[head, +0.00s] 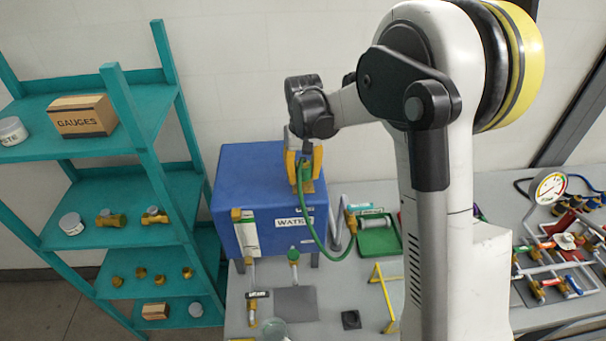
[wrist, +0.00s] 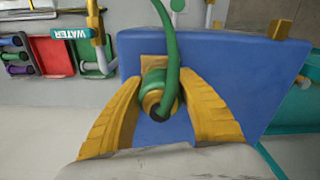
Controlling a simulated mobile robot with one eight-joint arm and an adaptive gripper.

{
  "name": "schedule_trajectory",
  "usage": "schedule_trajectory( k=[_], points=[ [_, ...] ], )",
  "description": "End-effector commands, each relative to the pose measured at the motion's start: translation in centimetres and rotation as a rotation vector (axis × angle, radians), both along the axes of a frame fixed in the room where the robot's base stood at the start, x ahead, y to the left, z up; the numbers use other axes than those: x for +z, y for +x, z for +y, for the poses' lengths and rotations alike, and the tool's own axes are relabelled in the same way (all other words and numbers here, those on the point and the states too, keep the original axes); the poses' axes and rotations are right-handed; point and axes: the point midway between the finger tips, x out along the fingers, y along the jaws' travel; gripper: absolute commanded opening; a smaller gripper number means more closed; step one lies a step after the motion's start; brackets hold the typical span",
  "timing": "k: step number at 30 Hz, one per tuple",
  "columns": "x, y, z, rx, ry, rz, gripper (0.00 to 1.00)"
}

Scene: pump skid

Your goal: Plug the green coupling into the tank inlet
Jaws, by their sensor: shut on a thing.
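The green coupling (head: 306,172) is between the yellow fingers of my gripper (head: 304,158), at the top of the blue tank (head: 240,185) marked WATER. In the wrist view my gripper (wrist: 159,88) is shut on the coupling (wrist: 155,80), whose brass ring end (wrist: 153,102) shows. A green hose (head: 314,225) hangs from it down the tank front. A brass plate (wrist: 153,63) on the tank lies behind the coupling, and a brass part (head: 318,187) shows beside it in the head view. The inlet opening is hidden, so I cannot tell whether the coupling is seated.
A green tray (head: 379,242) and a yellow stand (head: 382,290) are on the grey bench right of the tank. Teal shelves (head: 145,190) with a GAUGES box (head: 82,117) stand at left. A pipe manifold with a gauge (head: 549,189) is at far right.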

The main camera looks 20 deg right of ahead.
Motion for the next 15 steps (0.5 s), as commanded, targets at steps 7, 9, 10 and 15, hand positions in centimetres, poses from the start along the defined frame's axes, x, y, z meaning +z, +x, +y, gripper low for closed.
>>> schedule_trajectory(
  k=[7,9,10,15],
  points=[
    [0.04,0.00,0.00,0.000,0.000,0.000,0.58],
    [0.04,0.00,0.00,0.000,0.000,0.000,0.63],
    [0.04,0.00,0.00,0.000,0.000,0.000,0.63],
    [0.04,0.00,0.00,0.000,0.000,0.000,0.63]
  ],
)
